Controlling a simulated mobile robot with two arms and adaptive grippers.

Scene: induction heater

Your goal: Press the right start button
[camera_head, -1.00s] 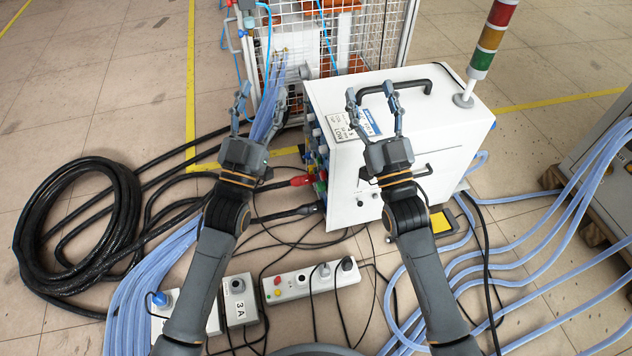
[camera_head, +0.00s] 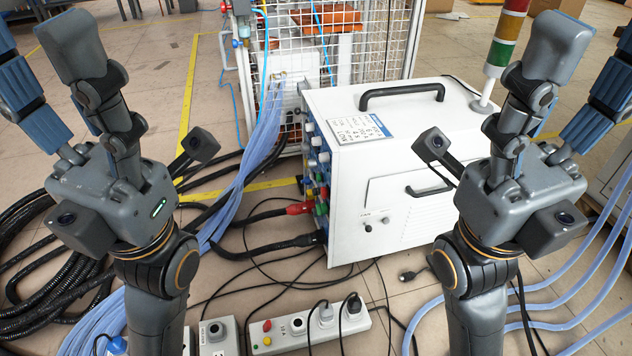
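My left gripper (camera_head: 45,75) is raised close to the camera at the left, with its fingers spread and nothing between them. My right gripper (camera_head: 590,85) is raised close to the camera at the right, also spread and empty. I cannot tell which control is the right start button.
A white cabinet (camera_head: 400,170) with a black top handle stands in the middle, its left side full of coloured connectors. A signal tower (camera_head: 503,42) rises behind it. Black cables and blue hoses (camera_head: 580,260) cover much of the floor. A wire cage (camera_head: 330,60) stands behind.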

